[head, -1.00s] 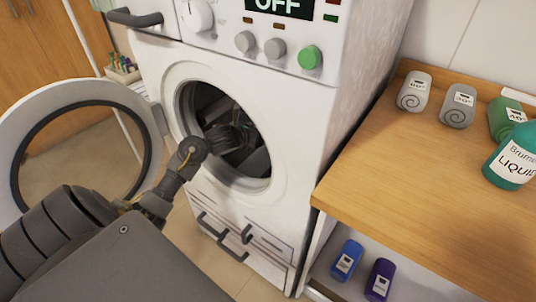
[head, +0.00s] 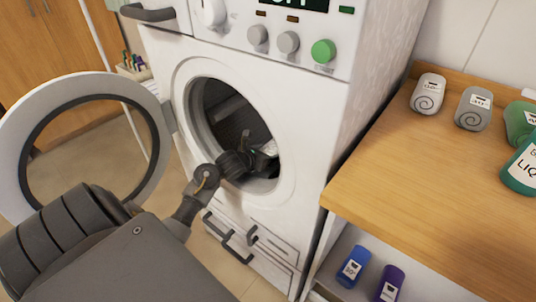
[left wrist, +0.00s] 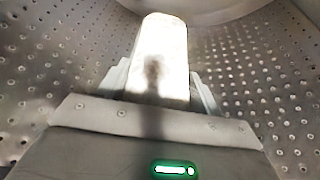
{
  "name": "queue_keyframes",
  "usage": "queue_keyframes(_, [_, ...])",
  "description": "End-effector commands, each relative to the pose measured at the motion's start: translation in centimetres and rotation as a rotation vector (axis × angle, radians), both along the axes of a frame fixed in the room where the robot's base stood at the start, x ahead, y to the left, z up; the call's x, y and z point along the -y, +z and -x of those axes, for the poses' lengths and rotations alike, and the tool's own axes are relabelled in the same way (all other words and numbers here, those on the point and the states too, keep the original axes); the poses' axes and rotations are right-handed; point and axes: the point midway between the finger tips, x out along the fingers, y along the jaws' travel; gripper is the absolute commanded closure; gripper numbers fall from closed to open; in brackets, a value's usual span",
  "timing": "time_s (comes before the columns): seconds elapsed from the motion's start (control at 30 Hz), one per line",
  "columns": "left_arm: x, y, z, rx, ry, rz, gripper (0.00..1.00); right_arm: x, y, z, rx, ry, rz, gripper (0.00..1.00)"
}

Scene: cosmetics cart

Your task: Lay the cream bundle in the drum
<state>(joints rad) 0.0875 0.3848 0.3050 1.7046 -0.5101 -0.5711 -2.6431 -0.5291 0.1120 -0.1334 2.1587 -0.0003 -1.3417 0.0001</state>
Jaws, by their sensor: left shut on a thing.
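My left gripper (head: 266,158) is inside the drum (head: 228,108) of the white washing machine, low in its opening. In the left wrist view my left gripper (left wrist: 160,84) has a finger on each side of the cream bundle (left wrist: 160,55) and is shut on it. The bundle is brightly lit, with a shadow on it, and points toward the back of the drum. The perforated drum wall (left wrist: 60,70) surrounds it. In the head view the bundle is mostly hidden by the gripper. My right gripper is not in view.
The round door (head: 30,135) stands open at left, beside my arm. Blue (head: 353,267) and purple (head: 389,284) containers stand below.

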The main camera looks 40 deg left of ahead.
Motion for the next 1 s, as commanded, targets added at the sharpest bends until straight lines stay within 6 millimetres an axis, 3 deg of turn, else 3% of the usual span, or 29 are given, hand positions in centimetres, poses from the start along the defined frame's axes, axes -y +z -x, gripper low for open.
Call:
queue_keyframes(0.43, [0.0, -0.2, -0.1, 0.002, -0.001, 0.000, 0.67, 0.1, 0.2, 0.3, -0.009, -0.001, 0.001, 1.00])
queue_keyframes(0.47, [0.1, -0.3, 0.0, 0.001, -0.001, 0.000, 0.34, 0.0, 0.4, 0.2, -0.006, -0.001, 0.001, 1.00])
queue_keyframes(0.6, [0.1, -0.2, 0.0, 0.001, -0.001, 0.000, 0.15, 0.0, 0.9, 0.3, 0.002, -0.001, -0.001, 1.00])
queue_keyframes(1.0, [0.0, 0.2, 0.0, 0.001, -0.001, 0.001, 0.13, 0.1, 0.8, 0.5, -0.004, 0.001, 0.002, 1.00])
